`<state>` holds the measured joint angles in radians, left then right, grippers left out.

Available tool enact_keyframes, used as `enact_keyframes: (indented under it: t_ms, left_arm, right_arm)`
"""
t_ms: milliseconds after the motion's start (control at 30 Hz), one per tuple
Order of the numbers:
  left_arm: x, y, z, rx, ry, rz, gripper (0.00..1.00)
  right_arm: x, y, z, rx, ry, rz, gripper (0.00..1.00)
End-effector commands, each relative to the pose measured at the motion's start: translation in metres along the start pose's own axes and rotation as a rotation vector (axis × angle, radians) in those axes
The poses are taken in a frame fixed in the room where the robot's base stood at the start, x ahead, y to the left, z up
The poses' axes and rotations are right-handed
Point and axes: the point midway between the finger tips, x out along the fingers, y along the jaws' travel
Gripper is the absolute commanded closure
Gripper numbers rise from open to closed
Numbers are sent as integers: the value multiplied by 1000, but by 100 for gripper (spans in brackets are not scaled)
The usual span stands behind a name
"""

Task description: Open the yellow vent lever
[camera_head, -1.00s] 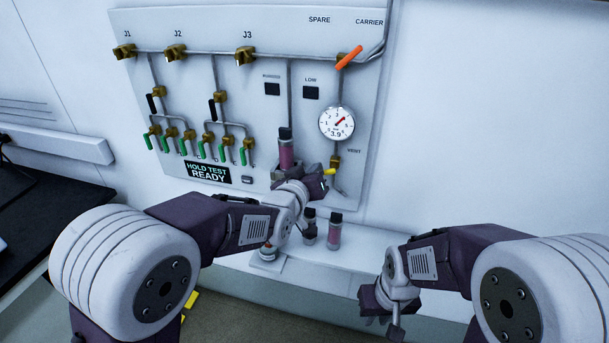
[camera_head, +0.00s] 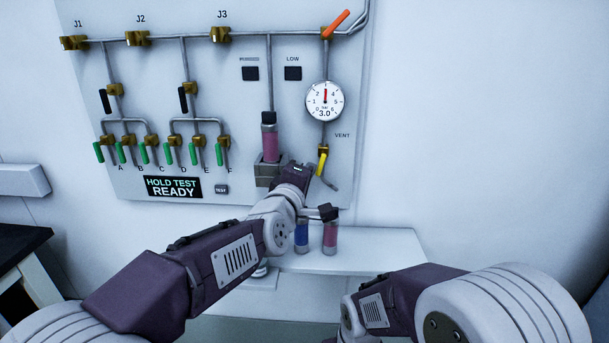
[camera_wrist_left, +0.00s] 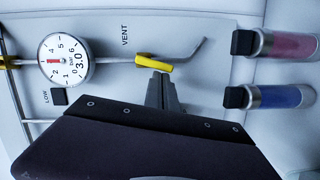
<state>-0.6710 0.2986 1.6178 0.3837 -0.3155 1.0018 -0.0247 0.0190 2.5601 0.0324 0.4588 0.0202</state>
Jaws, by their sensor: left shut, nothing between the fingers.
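The yellow vent lever (camera_head: 322,163) sits on the brass valve below the gauge, under the VENT label. It points down, nearly in line with the vent pipe, slightly angled. It also shows in the left wrist view (camera_wrist_left: 153,63). My left gripper (camera_head: 304,168) is shut and empty, just left of the lever in the head view. In the left wrist view its fingers (camera_wrist_left: 161,88) end close beside the lever; I cannot tell whether they touch it. The gauge (camera_head: 324,101) reads 3.0. My right arm is low at the bottom, its gripper cut off by the frame.
A pink column (camera_head: 270,140) stands in a holder on the panel, left of my left gripper. A blue column (camera_head: 301,237) and another pink column (camera_head: 330,238) stand on the white shelf (camera_head: 385,250) below. An orange lever (camera_head: 336,24) is above the gauge.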

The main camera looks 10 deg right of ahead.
Motion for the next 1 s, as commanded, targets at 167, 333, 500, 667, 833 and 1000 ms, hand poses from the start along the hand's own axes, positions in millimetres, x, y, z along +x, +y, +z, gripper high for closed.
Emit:
enact_keyframes:
  t_ms: [167,333,500,667,833,1000]
  left_arm:
    - [1,-9,5,-112,0,29,100]
    - [2,-8,7,-190,0,47,100]
    - [2,-7,8,-235,0,58,100]
    - [2,-6,9,-253,0,63,100]
    - [2,-5,9,-258,0,64,100]
    - [2,-5,9,-257,0,64,100]
  right_arm:
    - [32,1,3,0,0,0,78]
    - [46,1,5,0,0,0,78]
    - [53,1,5,0,0,0,78]
    - [55,1,6,0,0,0,78]
    - [55,1,6,0,0,0,78]
    - [55,1,6,0,0,0,78]
